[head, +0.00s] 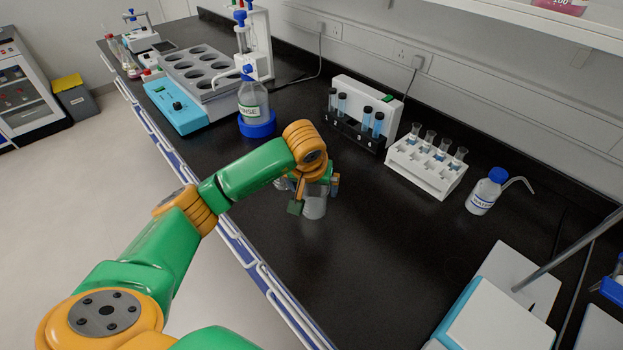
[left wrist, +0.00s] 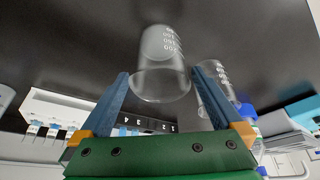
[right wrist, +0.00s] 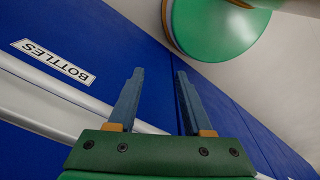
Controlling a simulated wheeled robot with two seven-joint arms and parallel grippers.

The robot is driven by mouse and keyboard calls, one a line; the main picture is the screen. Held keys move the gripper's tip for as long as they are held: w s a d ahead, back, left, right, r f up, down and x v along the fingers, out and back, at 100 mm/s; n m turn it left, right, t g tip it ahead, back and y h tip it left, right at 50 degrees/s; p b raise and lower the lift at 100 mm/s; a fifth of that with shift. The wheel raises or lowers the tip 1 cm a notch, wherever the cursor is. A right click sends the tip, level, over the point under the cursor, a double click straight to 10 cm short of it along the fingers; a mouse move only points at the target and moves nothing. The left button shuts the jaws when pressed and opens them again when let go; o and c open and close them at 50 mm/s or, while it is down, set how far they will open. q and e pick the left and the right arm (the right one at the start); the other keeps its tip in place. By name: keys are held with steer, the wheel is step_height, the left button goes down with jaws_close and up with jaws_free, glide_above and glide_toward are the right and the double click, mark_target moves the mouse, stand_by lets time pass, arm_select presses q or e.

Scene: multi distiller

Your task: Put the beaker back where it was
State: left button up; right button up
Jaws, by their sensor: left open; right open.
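A clear glass beaker (head: 315,208) with white graduations stands on the black bench at my left gripper, partly hidden by it in the head view. In the left wrist view the beaker (left wrist: 162,62) shows upside down, just beyond and between the finger tips. My left gripper (left wrist: 160,76) is open, with one finger on each side of the beaker; I cannot tell whether they touch it. A second graduated glass vessel (left wrist: 214,98) shows partly behind the right finger in that view. My right gripper (right wrist: 159,74) is open and empty beside a blue cabinet front.
A tube rack (head: 360,130), a white numbered rack (head: 425,165) and a water wash bottle (head: 486,192) line the back. The bench right of the beaker is clear. The cabinet (right wrist: 110,40) bears a BOTTLES label.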

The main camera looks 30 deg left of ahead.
arm_select(q)
steer(key=a+v, duration=0.1)
steer(key=v, duration=0.7)
steer(key=shift+d+b, duration=0.35)
steer(key=shift+d, duration=0.1)
steer(key=shift+f, duration=0.1)
